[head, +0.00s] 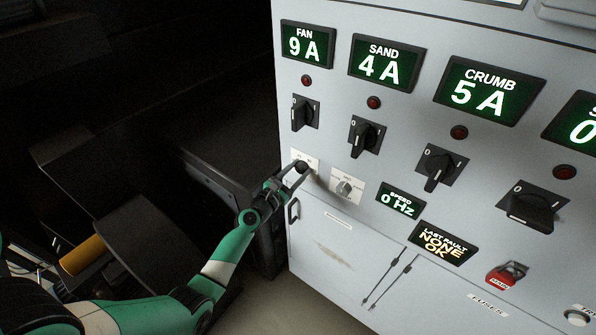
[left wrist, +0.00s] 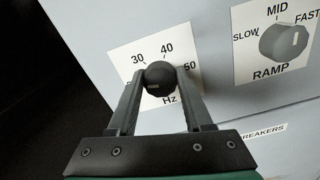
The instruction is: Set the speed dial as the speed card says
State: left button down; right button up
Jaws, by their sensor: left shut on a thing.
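The speed dial (left wrist: 158,76) is a round black knob on a white plate (left wrist: 122,57) marked 30, 40, 50 and Hz. My left gripper (left wrist: 160,82) is shut on the knob, one finger on each side. A pale mark shows on the knob's face, but I cannot tell which number it points to. In the head view the left gripper (head: 299,172) reaches the dial (head: 304,168) at the cabinet's lower left. The speed display (head: 400,201) reads 0 Hz. No speed card can be made out. My right gripper is not in view.
The ramp knob (left wrist: 284,42), marked SLOW, MID and FAST, sits close to the right of the dial. Black rotary switches (head: 367,137) stand above under FAN, SAND and CRUMB displays. A cabinet door handle (head: 293,211) is just below. The left side is dark.

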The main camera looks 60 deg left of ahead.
pick_arm(q)
jog(key=m, duration=0.4)
jog(key=shift+m+b, duration=0.3)
jog(key=shift+b, duration=0.1)
jog(key=m, duration=0.3)
jog(key=shift+w+d+f+m+b, duration=0.1)
jog(key=shift+f+m+b, duration=0.05)
jog(key=shift+m+b, duration=0.25)
jog(key=m+b, duration=0.1)
jog(key=m, duration=0.3)
jog(key=shift+f, duration=0.1)
jog(key=m+b, duration=0.2)
jog(key=m, duration=0.2)
jog(key=m+b, duration=0.1)
jog(key=m, duration=0.1)
jog(key=m+b, duration=0.1)
jog(key=m, duration=0.1)
jog(key=shift+f+m, duration=0.2)
jog(key=shift+m, duration=0.1)
jog(key=m+b, duration=0.3)
jog(key=m, duration=0.1)
jog(key=shift+m, duration=0.3)
jog(key=m+b, duration=0.2)
jog(key=m, duration=0.2)
jog(key=shift+m+b, duration=0.8)
jog(key=shift+m, duration=1)
